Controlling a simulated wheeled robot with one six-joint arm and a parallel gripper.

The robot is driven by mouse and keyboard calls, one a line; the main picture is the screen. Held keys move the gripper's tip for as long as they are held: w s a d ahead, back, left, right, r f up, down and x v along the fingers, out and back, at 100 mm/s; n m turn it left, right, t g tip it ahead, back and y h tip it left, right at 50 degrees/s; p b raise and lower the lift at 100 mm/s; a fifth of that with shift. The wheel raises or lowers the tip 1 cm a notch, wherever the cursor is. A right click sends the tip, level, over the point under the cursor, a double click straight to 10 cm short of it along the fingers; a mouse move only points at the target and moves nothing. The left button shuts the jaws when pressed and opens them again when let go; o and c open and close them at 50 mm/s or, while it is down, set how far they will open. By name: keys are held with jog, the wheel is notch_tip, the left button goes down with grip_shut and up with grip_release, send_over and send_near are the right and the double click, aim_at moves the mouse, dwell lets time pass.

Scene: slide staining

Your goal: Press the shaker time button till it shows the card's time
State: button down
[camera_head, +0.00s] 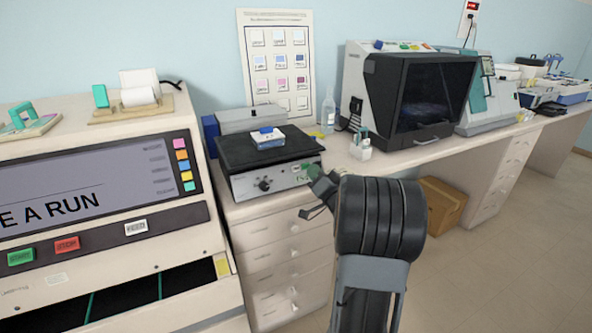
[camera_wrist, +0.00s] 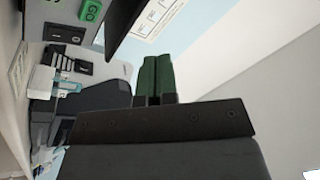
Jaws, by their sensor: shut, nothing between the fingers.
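The shaker (camera_head: 240,186) stands on the drawer cabinet in the head view, with a black top plate, a pale front panel and a dark knob (camera_head: 264,184). My gripper (camera_head: 314,172) is shut and empty, close to the right end of that panel. I cannot tell whether it touches. It hides part of the panel's right side. In the wrist view the green fingers (camera_wrist: 154,60) are together, and a green GO button (camera_wrist: 90,11) shows at upper left, apart from them. The time button and the shown time are not readable. I cannot make out the card.
A blue and white box (camera_head: 268,140) sits on the shaker's top plate. A large machine with a screen (camera_head: 85,185) stands at left. A clear bottle (camera_head: 328,115) and a dark-fronted machine (camera_head: 425,95) stand to the right. A cardboard box (camera_head: 443,205) is on the floor.

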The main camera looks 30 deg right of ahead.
jog(key=shift+w+d+f+b, duration=0.2)
jog(key=shift+w+f+b, duration=0.25)
jog(key=shift+w, duration=0.9)
jog(key=shift+w+d+f+b, duration=0.25)
jog(key=shift+w+f, duration=0.4)
jog(key=shift+w, duration=0.7)
jog(key=shift+w+d+f+b, duration=0.1)
jog(key=shift+w+f+b, duration=0.4)
jog(key=shift+w, duration=0.85)
jog(key=shift+w+f, duration=0.1)
jog(key=shift+f, duration=0.05)
jog(key=shift+w+f, duration=0.1)
jog(key=shift+w, duration=0.2)
jog(key=shift+w+d+f+b, duration=0.1)
jog(key=shift+w+b, duration=0.2)
jog(key=shift+b, duration=0.1)
jog(key=shift+s, duration=0.25)
jog(key=shift+s+r, duration=0.25)
jog(key=shift+s, duration=0.2)
jog(key=shift+s+a+r, duration=0.15)
jog(key=shift+s+r, duration=0.15)
jog(key=shift+s, duration=0.45)
jog(key=shift+s+a+r, duration=0.1)
jog(key=shift+s+r, duration=0.25)
jog(key=shift+s, duration=0.45)
jog(key=shift+s+a+r, duration=0.15)
jog(key=shift+s+r, duration=0.15)
jog(key=shift+s, duration=0.45)
